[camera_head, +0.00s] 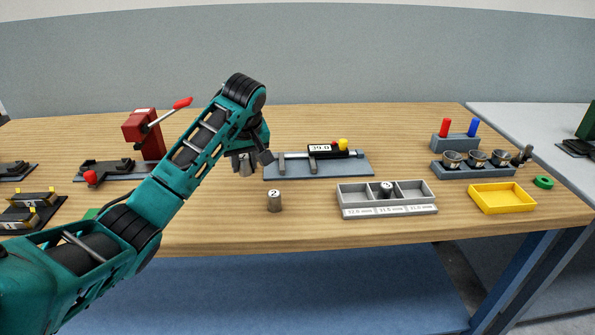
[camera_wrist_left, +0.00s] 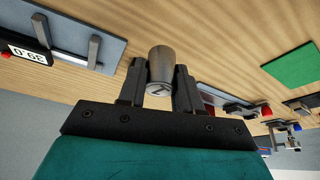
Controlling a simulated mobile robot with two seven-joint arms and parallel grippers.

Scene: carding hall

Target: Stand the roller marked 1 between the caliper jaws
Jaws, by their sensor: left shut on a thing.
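My left gripper (camera_head: 252,160) is shut on a grey metal roller, left of the caliper and above the table. In the left wrist view the roller (camera_wrist_left: 160,66) sits between the two fingers (camera_wrist_left: 158,88), its end face with a dark mark, apparently 1, turned to the camera. The caliper (camera_head: 297,155) lies on a blue-grey plate (camera_head: 350,171), its display reading 39.0 and its jaws apart with nothing seen between them. Its jaws (camera_wrist_left: 94,50) also show at upper left in the left wrist view. My right gripper is out of view.
Roller 2 (camera_head: 274,202) stands on the table in front of the caliper plate. Roller 3 (camera_head: 386,189) is in the middle compartment of a grey tray (camera_head: 388,201). A yellow tray (camera_head: 502,198) is at right; a red-handled device (camera_head: 143,133) is at left.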

